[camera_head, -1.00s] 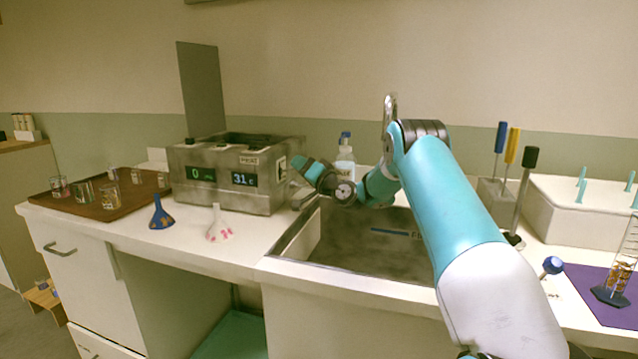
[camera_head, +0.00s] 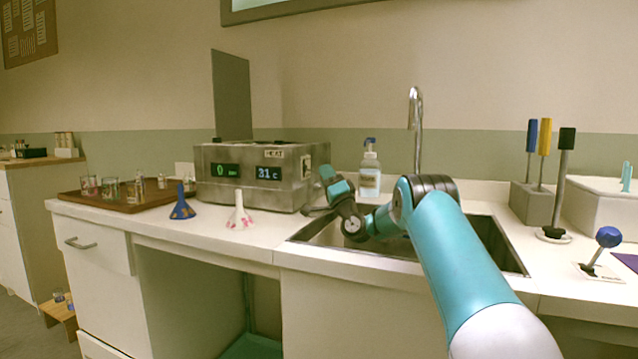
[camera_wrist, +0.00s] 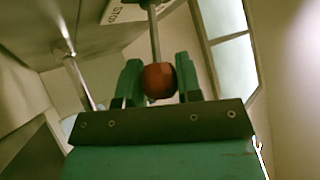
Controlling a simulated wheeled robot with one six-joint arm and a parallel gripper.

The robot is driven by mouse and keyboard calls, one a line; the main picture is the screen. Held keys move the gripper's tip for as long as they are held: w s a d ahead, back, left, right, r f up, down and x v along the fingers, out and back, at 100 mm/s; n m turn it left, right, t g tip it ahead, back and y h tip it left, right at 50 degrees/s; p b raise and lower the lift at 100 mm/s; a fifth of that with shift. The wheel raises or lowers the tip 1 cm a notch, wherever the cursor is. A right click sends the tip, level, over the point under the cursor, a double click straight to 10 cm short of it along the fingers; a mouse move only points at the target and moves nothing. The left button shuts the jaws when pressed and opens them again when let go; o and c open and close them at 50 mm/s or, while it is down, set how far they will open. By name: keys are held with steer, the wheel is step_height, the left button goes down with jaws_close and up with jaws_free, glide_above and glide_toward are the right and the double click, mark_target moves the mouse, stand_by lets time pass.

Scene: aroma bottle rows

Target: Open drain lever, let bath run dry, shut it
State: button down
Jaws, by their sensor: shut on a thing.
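The bath (camera_head: 255,190) is a scuffed steel box at the left of the sink, with displays that read 0 and 31 C. My gripper (camera_head: 326,172) is at its right side in the head view. In the wrist view my gripper (camera_wrist: 158,72) is shut on a red ball knob (camera_wrist: 158,82), with one green finger on each side. A thin metal rod (camera_wrist: 154,35) runs up from the knob. I take this for the drain lever; it is hidden in the head view. The water inside the bath cannot be seen.
A sink (camera_head: 485,240) with a tall tap (camera_head: 415,125) lies under my arm. A pump bottle (camera_head: 370,172) stands behind it. A tray (camera_head: 120,202) with glasses is at the left.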

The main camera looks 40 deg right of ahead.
steer(key=shift+h, duration=0.3)
steer(key=c, duration=0.8)
jaws_free()
steer(key=shift+s+f, duration=0.1)
steer(key=shift+s+d+f, duration=0.1)
steer(key=shift+s+f, duration=0.1)
steer(key=shift+f, duration=0.05)
steer(key=s+b, duration=0.4)
steer(key=s+a+b, duration=0.1)
steer(key=s+b, duration=0.7)
steer(key=shift+s+a+f, duration=0.15)
steer(key=shift+s, duration=0.05)
